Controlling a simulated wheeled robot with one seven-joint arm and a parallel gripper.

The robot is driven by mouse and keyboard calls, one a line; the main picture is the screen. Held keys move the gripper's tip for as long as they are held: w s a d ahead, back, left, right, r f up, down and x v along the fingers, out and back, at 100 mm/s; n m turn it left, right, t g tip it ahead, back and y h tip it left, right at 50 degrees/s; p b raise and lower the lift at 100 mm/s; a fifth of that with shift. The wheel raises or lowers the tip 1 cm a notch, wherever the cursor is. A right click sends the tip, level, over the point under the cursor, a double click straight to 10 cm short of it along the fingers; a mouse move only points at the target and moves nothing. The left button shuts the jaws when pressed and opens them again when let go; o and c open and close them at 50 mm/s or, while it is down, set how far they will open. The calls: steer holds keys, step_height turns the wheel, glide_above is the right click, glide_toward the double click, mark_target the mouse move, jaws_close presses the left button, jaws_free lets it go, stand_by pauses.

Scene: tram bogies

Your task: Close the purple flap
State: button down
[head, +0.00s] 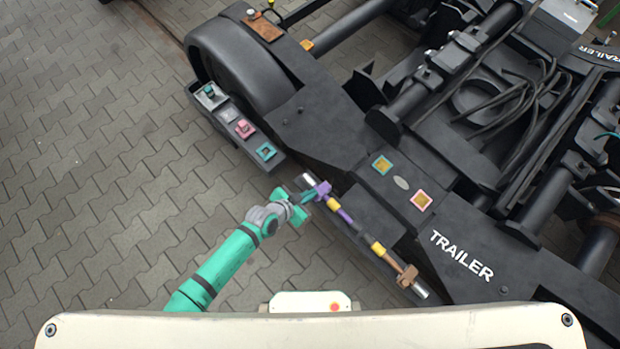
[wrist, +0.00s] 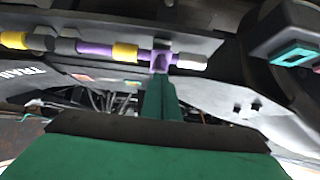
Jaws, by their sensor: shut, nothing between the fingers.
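A purple block-like piece (head: 323,188), which looks like the purple flap, sits near the upper end of a pipe with purple and yellow sections on the side of the dark bogie frame. It also shows in the wrist view (wrist: 160,61), in front of the pale pipe end. My gripper (head: 309,196) is shut and empty, with its green fingers pointing at the purple piece. In the wrist view the fingertips (wrist: 158,84) reach right up to its lower edge; I cannot tell if they touch. Whether the flap stands open or closed is unclear.
An orange-brown fitting (head: 406,276) sits at the pipe's lower end. A dark box (head: 232,124) with teal and pink parts sticks out beside the wheel (head: 240,65). Teal and pink square plates lie on the frame. Paving at left is clear.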

steer(key=shift+w+d+f, duration=0.1)
steer(key=shift+d+f, duration=0.2)
steer(key=shift+d, duration=0.25)
steer(key=a+f+v, duration=0.1)
steer(key=v, duration=1.1)
steer(key=shift+a+f, duration=0.3)
steer(key=shift+a, duration=0.1)
